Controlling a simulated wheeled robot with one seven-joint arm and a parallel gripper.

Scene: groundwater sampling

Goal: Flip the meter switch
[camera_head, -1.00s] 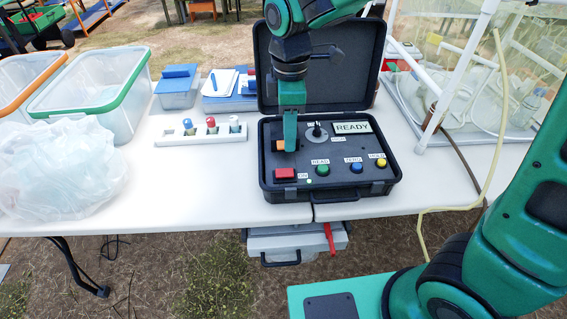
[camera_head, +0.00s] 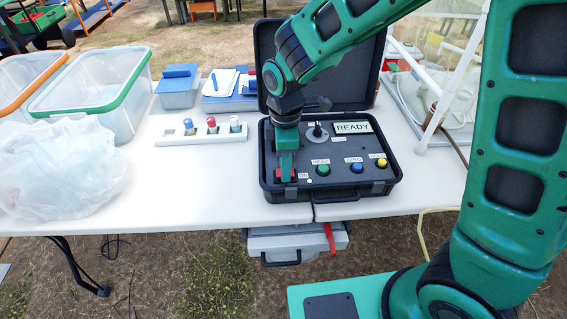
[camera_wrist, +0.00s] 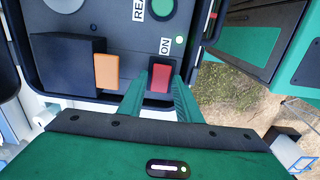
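The meter is an open black case (camera_head: 391,187) on the white table, with its lid raised behind. Its red switch (camera_wrist: 160,76) sits beside the "ON" label and a small lit green lamp (camera_wrist: 180,40) in the wrist view. In the head view, my gripper (camera_head: 286,174) is low over the case's front left corner and hides part of the red switch. In the wrist view, my green fingers (camera_wrist: 160,84) are apart, one on each side of the switch. I cannot tell whether they touch it. The display (camera_head: 352,127) reads "READY".
Green (camera_head: 322,170), blue (camera_head: 357,168) and yellow (camera_head: 381,163) buttons are on the panel, with a black knob (camera_head: 317,131) behind. A vial rack (camera_head: 201,138) and plastic bag (camera_head: 60,170) are left.

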